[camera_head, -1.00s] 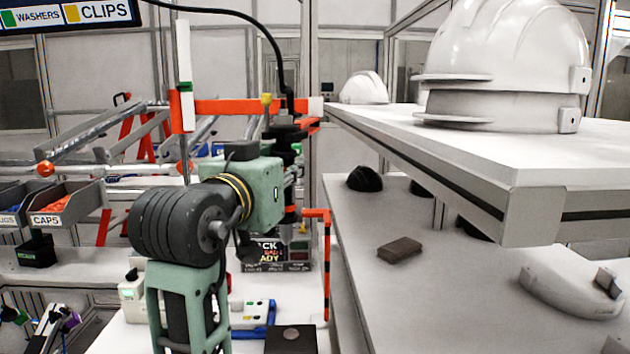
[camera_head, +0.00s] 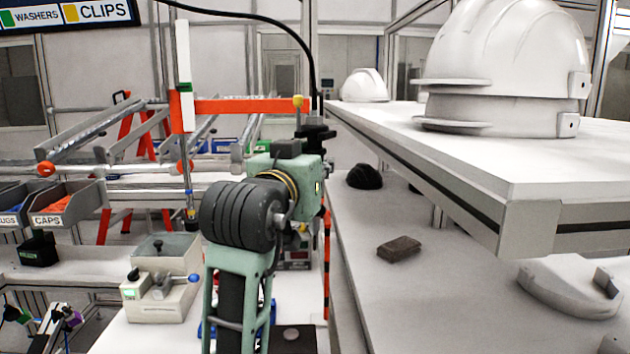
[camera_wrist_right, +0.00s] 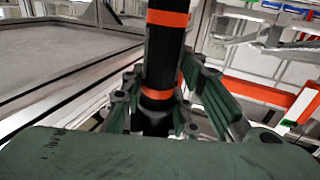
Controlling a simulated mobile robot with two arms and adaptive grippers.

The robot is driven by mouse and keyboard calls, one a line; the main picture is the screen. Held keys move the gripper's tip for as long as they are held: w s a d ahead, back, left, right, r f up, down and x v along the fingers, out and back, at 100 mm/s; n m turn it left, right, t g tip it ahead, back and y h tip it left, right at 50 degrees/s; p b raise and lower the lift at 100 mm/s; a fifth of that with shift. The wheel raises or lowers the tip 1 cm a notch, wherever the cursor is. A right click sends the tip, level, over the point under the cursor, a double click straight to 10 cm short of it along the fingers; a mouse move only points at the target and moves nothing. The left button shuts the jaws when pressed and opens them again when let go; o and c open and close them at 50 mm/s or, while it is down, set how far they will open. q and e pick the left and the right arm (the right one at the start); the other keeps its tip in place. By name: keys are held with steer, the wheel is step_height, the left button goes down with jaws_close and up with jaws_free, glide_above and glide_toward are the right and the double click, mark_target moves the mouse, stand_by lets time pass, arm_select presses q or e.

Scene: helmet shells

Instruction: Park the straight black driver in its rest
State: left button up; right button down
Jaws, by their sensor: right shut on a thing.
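The straight black driver (camera_wrist_right: 163,55) has orange bands and stands roughly upright in the right wrist view. My right gripper (camera_wrist_right: 158,85) is shut around it, with green finger links on both sides. In the head view the black top of the driver (camera_head: 315,115) shows beyond my green wrist, with a black cable rising from it. My wrist and arm hide most of the driver and the gripper there. I cannot make out the driver's rest. My left gripper is not in view.
A white shelf (camera_head: 470,185) with white helmet shells (camera_head: 505,65) stands close on the right. Below it, a brown block (camera_head: 399,249) lies on a grey surface. An orange crossbar (camera_head: 250,106) is behind the driver. A beige device (camera_head: 160,295) stands left of my arm.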

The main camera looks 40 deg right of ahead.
steer(key=shift+a, duration=0.1)
steer(key=c, duration=1.3)
jaws_free()
steer(key=o, duration=0.7)
steer(key=shift+o, duration=0.2)
